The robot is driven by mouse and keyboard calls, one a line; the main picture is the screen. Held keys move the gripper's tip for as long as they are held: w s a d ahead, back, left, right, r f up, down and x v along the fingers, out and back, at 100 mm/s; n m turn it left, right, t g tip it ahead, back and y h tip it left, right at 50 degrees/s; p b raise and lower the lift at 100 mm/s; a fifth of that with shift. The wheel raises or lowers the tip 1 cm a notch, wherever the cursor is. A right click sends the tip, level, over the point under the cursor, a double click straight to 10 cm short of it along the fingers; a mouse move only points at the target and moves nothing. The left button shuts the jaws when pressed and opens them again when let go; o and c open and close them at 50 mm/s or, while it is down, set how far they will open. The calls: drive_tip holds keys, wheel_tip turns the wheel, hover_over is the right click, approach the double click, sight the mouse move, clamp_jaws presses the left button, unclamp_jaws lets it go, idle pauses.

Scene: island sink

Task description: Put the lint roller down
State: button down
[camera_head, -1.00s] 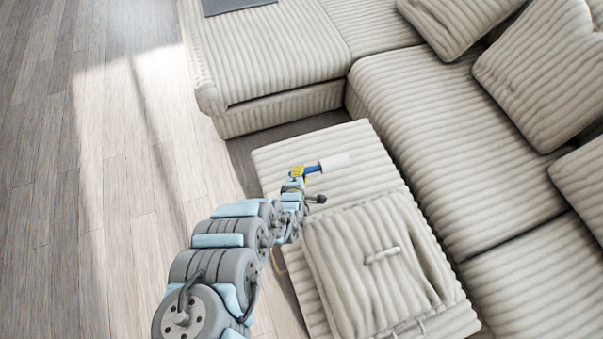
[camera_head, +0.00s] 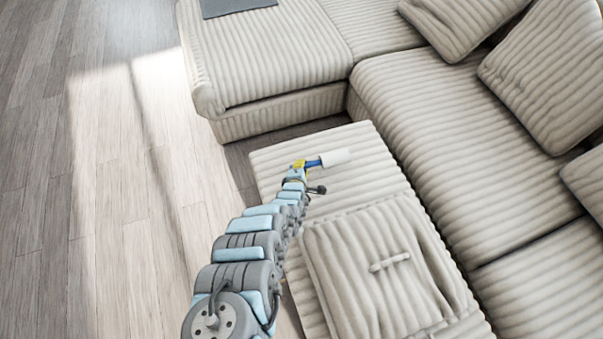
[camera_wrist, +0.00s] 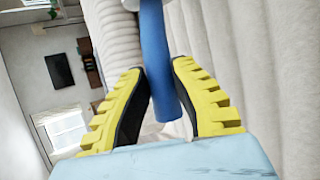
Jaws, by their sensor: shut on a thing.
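The lint roller (camera_head: 334,158) has a blue handle and a white roll. In the head view its roll points right, over the far part of the ribbed cream ottoman (camera_head: 277,161). My gripper (camera_head: 301,164) is shut on the blue handle, with the roll out beyond the fingers. In the wrist view the yellow-and-black fingers (camera_wrist: 160,98) stand on both sides of the blue handle of the lint roller (camera_wrist: 154,50). Only the edge of the white roll shows at the top there. I cannot tell whether the roller touches the ottoman.
A cream cushion (camera_head: 352,248) lies on the near part of the ottoman, with a small light bar-shaped object (camera_head: 389,262) on it. The ribbed sofa (camera_head: 440,130) stands to the right and behind. Wooden floor (camera_head: 110,230) is clear on the left.

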drive_tip(key=shift+w+a+f+b, duration=0.1)
drive_tip(key=shift+w+f+b, duration=0.2)
drive_tip(key=shift+f+b, duration=0.1)
wheel_tip(320, 180, down, 2)
drive_tip(key=shift+f+b, duration=0.25)
drive_tip(key=shift+b, duration=0.45)
drive_tip(key=shift+s+f, duration=0.1)
drive_tip(key=shift+f, duration=0.15)
drive_tip(key=shift+r, duration=0.15)
drive_tip(key=c, duration=1)
unclamp_jaws()
drive_tip(key=shift+c, duration=0.2)
